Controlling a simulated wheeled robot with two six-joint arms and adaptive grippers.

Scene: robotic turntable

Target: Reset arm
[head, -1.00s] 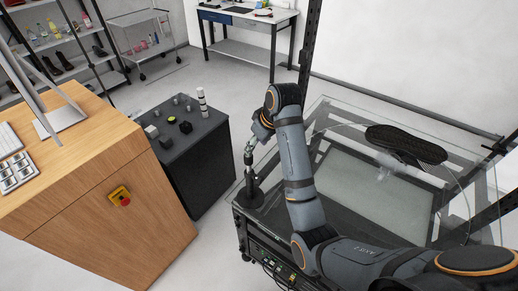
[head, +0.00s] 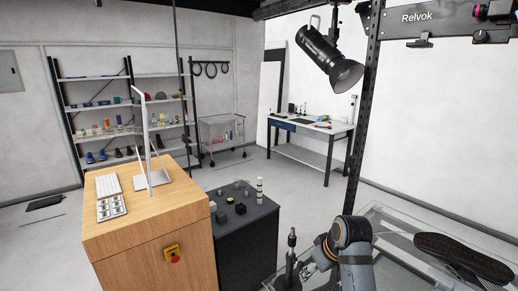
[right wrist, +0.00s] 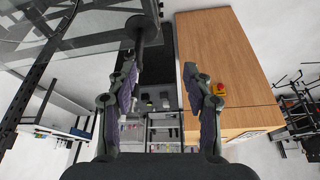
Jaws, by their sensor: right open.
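My right arm comes up at the lower right of the head view, cut off by the bottom edge. Its gripper (head: 308,270) is small there and partly hidden by the wrist. In the right wrist view the right gripper (right wrist: 160,72) shows both fingers wide apart, with nothing between them. A dark shoe (head: 464,256) lies over the glass turntable (head: 398,228), to the right of my arm. A dark upright post (head: 291,254) stands just left of the gripper and also shows near one finger in the right wrist view (right wrist: 142,28). My left gripper is not in view.
A wooden desk (head: 150,221) holds a monitor and keyboard; its front bears a red stop button (head: 173,254). A black cabinet (head: 247,239) with small objects stands beside it. A studio lamp (head: 328,57) hangs from a dark upright. Shelves and a workbench (head: 314,156) stand behind open floor.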

